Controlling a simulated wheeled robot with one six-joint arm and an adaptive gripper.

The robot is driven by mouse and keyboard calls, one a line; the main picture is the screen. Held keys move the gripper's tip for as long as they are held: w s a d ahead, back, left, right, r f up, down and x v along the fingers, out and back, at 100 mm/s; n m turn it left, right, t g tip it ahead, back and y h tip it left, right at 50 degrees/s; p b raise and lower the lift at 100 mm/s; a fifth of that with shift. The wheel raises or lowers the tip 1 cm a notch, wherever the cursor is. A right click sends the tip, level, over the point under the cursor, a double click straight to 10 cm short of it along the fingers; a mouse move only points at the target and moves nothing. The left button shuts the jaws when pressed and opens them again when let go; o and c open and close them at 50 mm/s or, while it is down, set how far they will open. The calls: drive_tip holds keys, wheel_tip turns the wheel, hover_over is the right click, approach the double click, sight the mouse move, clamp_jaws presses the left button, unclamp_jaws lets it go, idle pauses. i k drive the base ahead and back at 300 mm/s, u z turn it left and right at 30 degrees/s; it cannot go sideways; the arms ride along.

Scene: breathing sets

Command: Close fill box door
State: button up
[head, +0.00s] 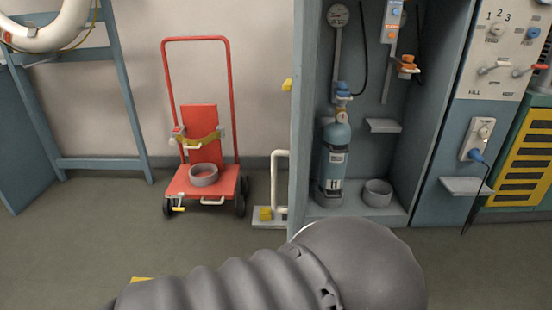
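The fill box (395,165) is a blue-grey cabinet right of centre, with its front open to view. A blue-grey panel (304,115) runs upright along its left side, seen nearly edge-on; it looks like the door standing open, though its hinge line is not clear. A white bar handle (280,153) sticks out to the left of this panel. Inside stands a blue cylinder (334,155) marked 11, beside an empty grey ring holder (377,193). My grey, ribbed arm crosses the bottom of the picture and hides the floor there. My gripper is not visible.
A red hand trolley (204,178) stands left of the fill box against the wall. A blue frame (102,163) is at the far left. A control panel (500,50) with a blue plug and cable is at the right. Grey floor (110,220) is clear in front of the trolley.

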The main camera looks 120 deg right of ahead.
sight(306, 23)
drive_tip(key=z, duration=4.35)
drive_tip(key=i, duration=0.5)
drive_tip(key=u, duration=0.7)
drive_tip(key=k, duration=1.15)
drive_tip(key=z, duration=0.8)
drive_tip(key=i, duration=0.55)
